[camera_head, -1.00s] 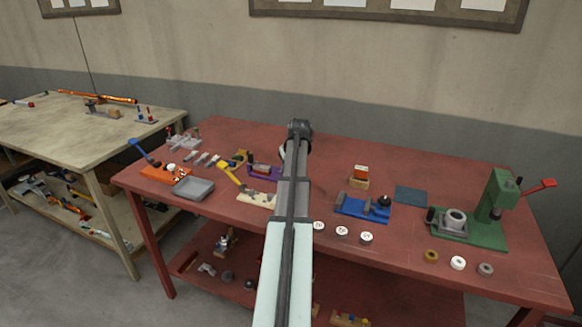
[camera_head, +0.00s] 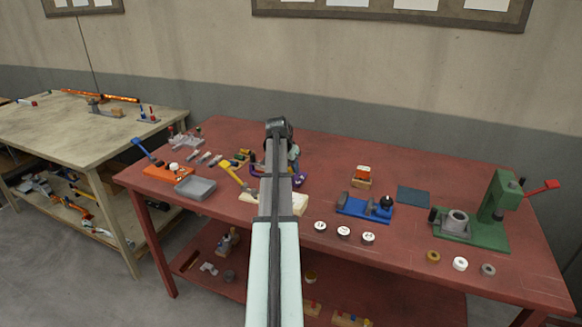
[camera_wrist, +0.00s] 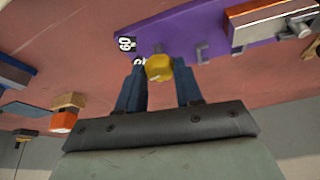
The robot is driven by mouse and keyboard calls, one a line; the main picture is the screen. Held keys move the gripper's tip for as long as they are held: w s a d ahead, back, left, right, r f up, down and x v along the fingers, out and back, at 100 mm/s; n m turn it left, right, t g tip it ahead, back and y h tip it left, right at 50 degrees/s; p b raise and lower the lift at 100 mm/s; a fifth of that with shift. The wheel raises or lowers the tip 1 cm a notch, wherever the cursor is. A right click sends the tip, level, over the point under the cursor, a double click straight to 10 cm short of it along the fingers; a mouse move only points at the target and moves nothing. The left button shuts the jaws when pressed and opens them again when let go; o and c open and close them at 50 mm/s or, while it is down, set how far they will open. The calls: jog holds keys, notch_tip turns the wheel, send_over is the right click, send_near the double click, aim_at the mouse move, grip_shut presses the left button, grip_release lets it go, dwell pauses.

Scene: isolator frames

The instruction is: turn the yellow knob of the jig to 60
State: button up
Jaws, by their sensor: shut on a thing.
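The purple jig (camera_wrist: 190,30) fills the upper middle of the wrist view. In the head view the jig (camera_head: 299,180) is mostly hidden behind my arm. The yellow knob (camera_wrist: 159,67) is at the jig's near edge. My gripper (camera_wrist: 161,75) has its two dark blue fingers on either side of the knob and is shut on it. A white label reading 60 (camera_wrist: 125,44) lies on the jig to the left of the knob. A second label beside the knob is partly hidden by a finger. The knob's pointer is not clear.
A blue fixture (camera_head: 352,207), white discs (camera_head: 343,231) and a green press (camera_head: 497,205) are to the right. Red tabletop is clear behind the jig.

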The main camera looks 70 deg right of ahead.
jog(key=m, duration=0.1)
jog(key=m+g, duration=0.1)
jog(key=m, duration=0.2)
jog(key=shift+w+d+m+g+y, duration=0.15)
jog(key=shift+w+m+g+y, duration=0.15)
jog(key=shift+g+y, duration=0.1)
jog(key=shift+m+g+y, duration=0.5)
jog(key=shift+m+y, duration=0.1)
jog(key=shift+m, duration=1.4)
jog(key=o, duration=1)
jog(key=shift+o, duration=0.2)
jog(key=shift+r, duration=0.1)
jog(key=v, duration=1.3)
jog(key=shift+w+r, duration=0.15)
jog(key=shift+r, duration=0.15)
